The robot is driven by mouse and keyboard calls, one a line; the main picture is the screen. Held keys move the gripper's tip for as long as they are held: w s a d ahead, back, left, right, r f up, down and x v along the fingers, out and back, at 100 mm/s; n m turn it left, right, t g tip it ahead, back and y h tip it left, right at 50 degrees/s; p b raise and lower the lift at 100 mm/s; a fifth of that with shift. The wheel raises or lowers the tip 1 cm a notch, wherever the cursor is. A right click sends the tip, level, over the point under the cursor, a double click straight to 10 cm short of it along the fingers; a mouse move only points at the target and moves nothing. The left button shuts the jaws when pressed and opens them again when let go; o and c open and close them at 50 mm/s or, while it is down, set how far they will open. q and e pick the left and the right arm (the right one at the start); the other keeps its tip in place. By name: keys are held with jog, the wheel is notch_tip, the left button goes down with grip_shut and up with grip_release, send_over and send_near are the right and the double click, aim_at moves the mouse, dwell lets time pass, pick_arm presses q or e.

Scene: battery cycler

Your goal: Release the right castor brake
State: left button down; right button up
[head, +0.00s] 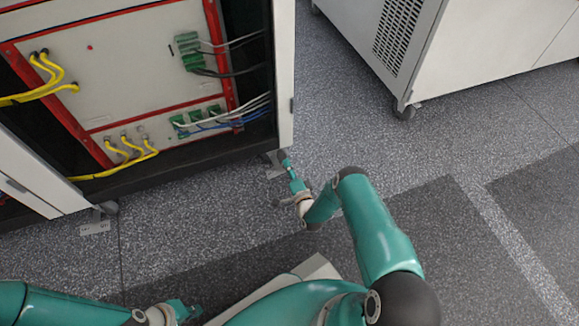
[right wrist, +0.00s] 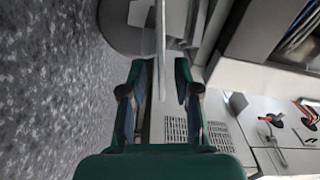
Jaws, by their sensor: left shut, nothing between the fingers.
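The right castor (head: 283,155) is under the front right corner of the open cabinet in the head view, mostly hidden by my right gripper (head: 291,174). In the right wrist view, my right gripper (right wrist: 161,85) has its two fingers apart. A dark round part, seemingly the castor wheel (right wrist: 121,35), is just beyond the fingertips. A thin pale plate (right wrist: 160,40), perhaps the brake lever, reaches toward the gap between the fingers; I cannot tell whether it touches either. My left gripper (head: 186,309) is shut and empty, low in the head view, away from the cabinet.
The open cabinet (head: 285,80) holds panels with yellow, blue and grey cables. Another white cabinet (head: 470,60) on castors stands at the upper right. The speckled floor (head: 350,110) between the cabinets is clear.

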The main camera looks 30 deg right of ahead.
jog(key=v, duration=0.7)
jog(key=shift+f, duration=0.1)
jog(key=w+a+r+n+g+y+p, duration=0.1)
jog(key=w+a+r+n+y+p, duration=0.35)
jog(key=r, duration=0.65)
jog(key=w+a+r+n+y+p, duration=0.1)
jog(key=w+a+r, duration=0.6)
jog(key=r, duration=0.5)
jog(key=s+a+f+n+g+y+p, duration=0.1)
jog(key=s+a+f+n+g, duration=0.25)
jog(key=s, duration=0.75)
jog(key=s+a+n+g+y+p, duration=0.1)
jog(key=s+a+n+g, duration=0.25)
jog(key=s+g, duration=0.55)
jog(key=s+a+f+n+g+y, duration=0.1)
jog(key=s+a+n+g, duration=0.25)
jog(key=s, duration=0.85)
notch_tip(320, 180, up, 37)
jog(key=p, duration=3.7)
jog(key=shift+d+p, duration=0.25)
jog(key=shift+p, duration=0.05)
